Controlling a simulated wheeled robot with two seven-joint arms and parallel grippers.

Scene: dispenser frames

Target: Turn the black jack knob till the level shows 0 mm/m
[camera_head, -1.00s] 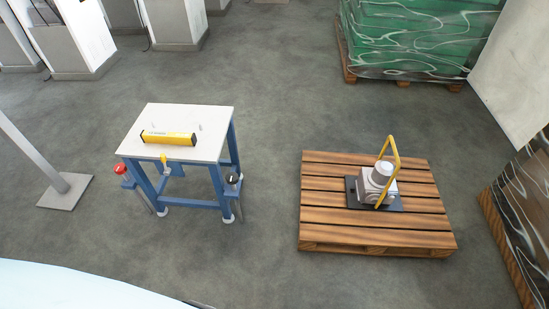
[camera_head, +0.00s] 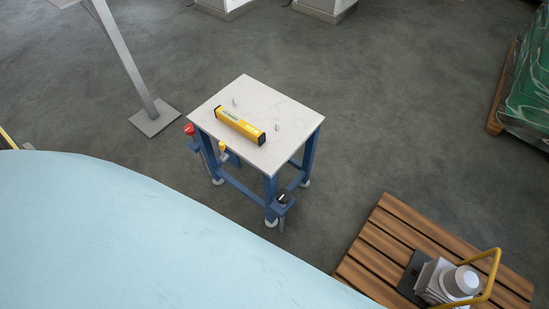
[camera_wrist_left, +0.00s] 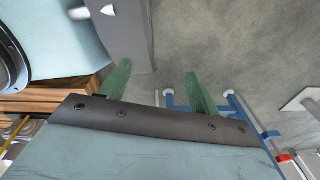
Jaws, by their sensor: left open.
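The yellow level (camera_head: 240,125) lies on the white top (camera_head: 262,92) of a small blue-legged table. Its reading is too small to make out. A black jack knob (camera_head: 281,199) sits low at the table's front right leg. My right gripper is not in view.
A wooden pallet (camera_head: 385,235) with a grey device (camera_head: 446,283) and yellow handle lies at the lower right. A grey stand (camera_head: 153,118) is left of the table. A green wrapped stack (camera_head: 530,95) is at the right edge. The floor behind the table is clear.

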